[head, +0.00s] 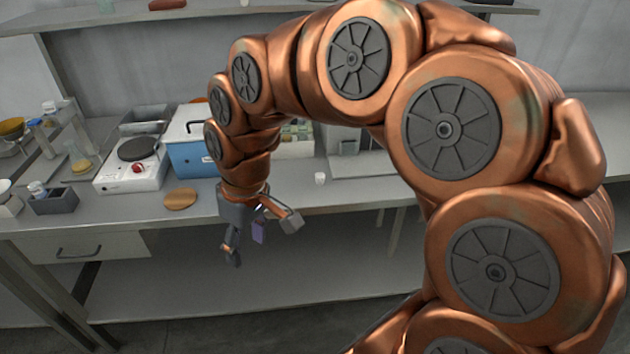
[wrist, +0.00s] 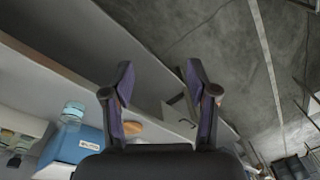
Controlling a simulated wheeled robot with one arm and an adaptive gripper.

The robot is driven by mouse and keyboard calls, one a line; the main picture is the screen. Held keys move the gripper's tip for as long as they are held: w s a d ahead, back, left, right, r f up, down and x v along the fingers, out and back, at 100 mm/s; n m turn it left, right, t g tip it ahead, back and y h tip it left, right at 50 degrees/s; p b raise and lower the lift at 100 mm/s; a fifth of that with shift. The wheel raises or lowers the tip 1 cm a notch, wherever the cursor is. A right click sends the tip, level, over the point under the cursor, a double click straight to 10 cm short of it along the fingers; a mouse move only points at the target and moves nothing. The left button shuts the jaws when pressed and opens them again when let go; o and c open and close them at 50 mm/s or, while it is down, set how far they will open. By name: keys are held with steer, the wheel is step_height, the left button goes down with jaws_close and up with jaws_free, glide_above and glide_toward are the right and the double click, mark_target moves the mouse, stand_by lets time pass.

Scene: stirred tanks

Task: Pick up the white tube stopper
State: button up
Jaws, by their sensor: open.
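A small white stopper (head: 320,178) stands on the grey bench top, near its front edge, right of the middle of the bench in the head view. I cannot make it out in the wrist view. My gripper (head: 262,240) hangs in front of the bench's front edge, to the left of the stopper and lower in the picture, apart from it. Its fingers are spread, and the wrist view shows the gap between the purple pads (wrist: 160,85) empty.
A round wooden board (head: 180,199), a white hotplate (head: 133,174) and a blue box (head: 190,150) stand left on the bench. A tray of small items (head: 297,142) stands behind the stopper. A drawer (head: 85,248) is below the bench top. Bench around the stopper is clear.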

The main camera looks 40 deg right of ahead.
steer(key=w+d+t, duration=0.1)
steer(key=w+d, duration=0.5)
steer(key=w, duration=0.2)
steer(key=m+t+b, duration=0.1)
steer(key=t+b, duration=0.1)
steer(key=t, duration=0.1)
glide_toward(320, 175)
step_height(320, 175, down, 2)
steer(key=w+a, duration=0.1)
steer(key=shift+f+h+p, duration=0.35)
steer(key=shift+f+h, duration=0.05)
steer(key=shift+p+x, duration=1.25)
steer(key=shift+x, duration=2.5)
steer(key=shift+d, duration=0.1)
steer(key=c, duration=0.8)
